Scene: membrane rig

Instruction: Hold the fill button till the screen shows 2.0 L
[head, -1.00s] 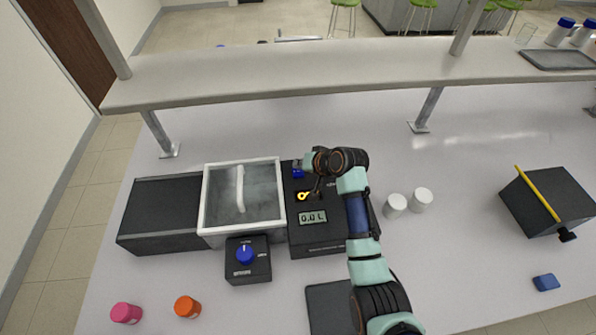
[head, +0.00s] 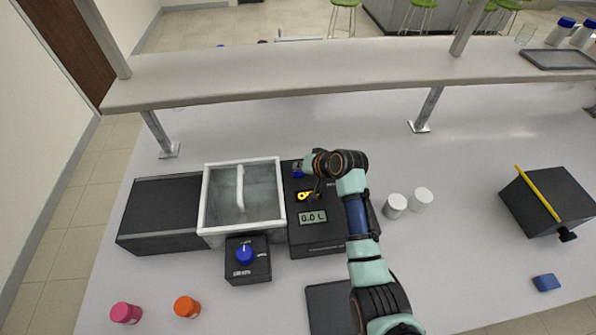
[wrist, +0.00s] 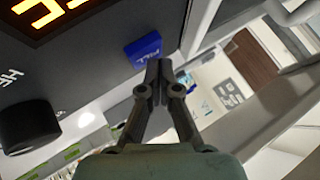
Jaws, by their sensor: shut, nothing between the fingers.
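The blue fill button (wrist: 143,50), with white lettering, sits at the edge of a dark panel in the wrist view. It shows only partly in the head view (head: 298,173), beside the end of my arm. My gripper (wrist: 160,66) is shut and empty, its fingertips close together right beside the button's lower right corner. I cannot tell whether they touch it. The screen (head: 312,218) on the black control box (head: 318,248) reads 0.0 L. My wrist hides part of the box's top.
A white-rimmed tank (head: 243,220) adjoins the control box on the left. A small box with a blue knob (head: 245,254) stands in front of it. Two white-lidded jars (head: 395,204) stand to the right. A raised shelf (head: 300,75) spans the back.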

